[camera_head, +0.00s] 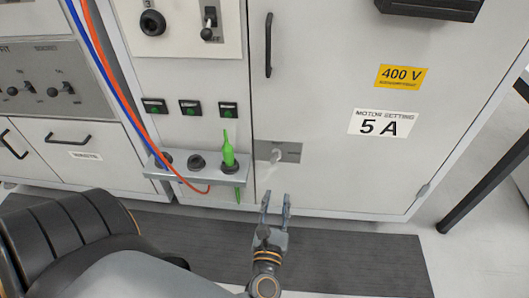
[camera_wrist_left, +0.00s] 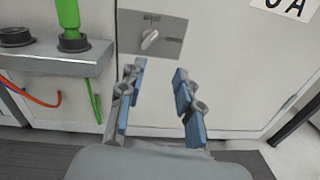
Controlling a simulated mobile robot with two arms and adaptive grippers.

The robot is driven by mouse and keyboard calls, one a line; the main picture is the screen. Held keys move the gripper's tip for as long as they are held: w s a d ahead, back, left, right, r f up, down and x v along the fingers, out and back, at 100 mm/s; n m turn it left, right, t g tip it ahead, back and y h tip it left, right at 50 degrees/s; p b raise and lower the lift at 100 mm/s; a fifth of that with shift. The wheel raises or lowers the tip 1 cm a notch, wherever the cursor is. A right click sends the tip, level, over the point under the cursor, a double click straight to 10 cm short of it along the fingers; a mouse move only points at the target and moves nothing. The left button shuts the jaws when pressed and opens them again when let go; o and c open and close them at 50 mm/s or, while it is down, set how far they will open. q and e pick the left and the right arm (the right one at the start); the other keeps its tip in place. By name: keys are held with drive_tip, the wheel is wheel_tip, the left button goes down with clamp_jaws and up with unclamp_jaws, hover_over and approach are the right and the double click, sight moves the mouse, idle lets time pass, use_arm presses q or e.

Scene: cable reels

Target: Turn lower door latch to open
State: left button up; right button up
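The lower door latch (camera_head: 277,155) is a small light knob on a grey plate (camera_head: 293,147) low on the left side of the white cabinet door (camera_head: 340,180). In the left wrist view the latch (camera_wrist_left: 150,38) sits tilted on its plate, above and beyond the fingertips. My left gripper (camera_head: 276,198) is open and empty, below the latch and apart from it. In the left wrist view its two blue-padded fingers (camera_wrist_left: 158,68) stand spread with nothing between them. My right gripper is not in view.
A small shelf (camera_head: 203,178) with sockets, a green plug (camera_head: 228,152) and red and blue cables juts out left of the latch. A black door handle (camera_head: 268,45) is higher up. A dark mat (camera_head: 330,255) lies on the floor below. The door's lower middle is clear.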

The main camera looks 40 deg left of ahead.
use_arm(q)
drive_tip(key=s+d+f+m+g+h+p, duration=0.25)
drive_tip(key=d+m+h+p, duration=0.55)
drive_tip(key=m+p, duration=0.95)
drive_tip(key=s+f+m+g+h+p, duration=0.1)
drive_tip(key=s+f+m+g+p, duration=0.2)
drive_tip(key=s+m+p, duration=0.2)
drive_tip(key=s+f+m+g+h+p, duration=0.1)
drive_tip(key=s+f+m+g+p, duration=0.2)
drive_tip(key=s+m+p, duration=0.2)
drive_tip(key=s+m, duration=0.3)
drive_tip(key=m, duration=0.2)
drive_tip(key=shift+f, duration=0.25)
